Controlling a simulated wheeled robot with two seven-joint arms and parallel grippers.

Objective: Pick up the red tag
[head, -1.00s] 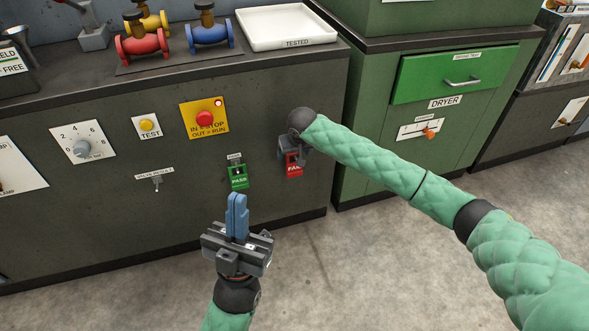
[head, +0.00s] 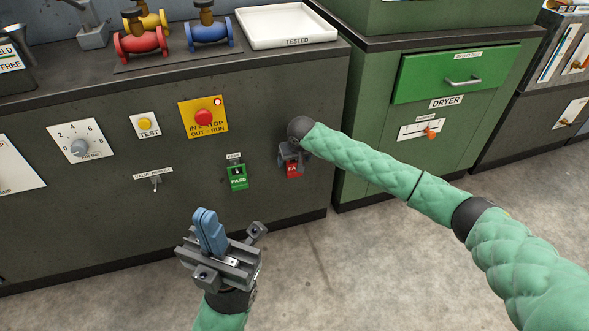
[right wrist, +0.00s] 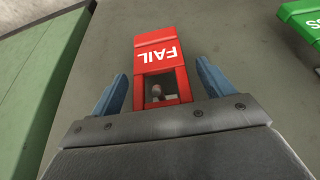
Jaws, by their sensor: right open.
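The red tag (head: 294,171), marked FAIL, hangs on the front of the dark bench. My right gripper (head: 290,158) is at it and covers its upper part in the head view. In the right wrist view the red tag (right wrist: 158,55) lies between the two blue fingers of the right gripper (right wrist: 160,82), which are apart with a gap on each side. A window in the tag shows a small peg in it. My left gripper (head: 208,222) is low in front of the bench, its blue fingers together and nothing seen between them.
A green PASS tag (head: 238,178) hangs left of the red tag and shows at the wrist view's right edge. The bench front carries a red stop button (head: 203,118) and a small toggle (head: 155,182). A green dryer cabinet (head: 375,165) stands to the right.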

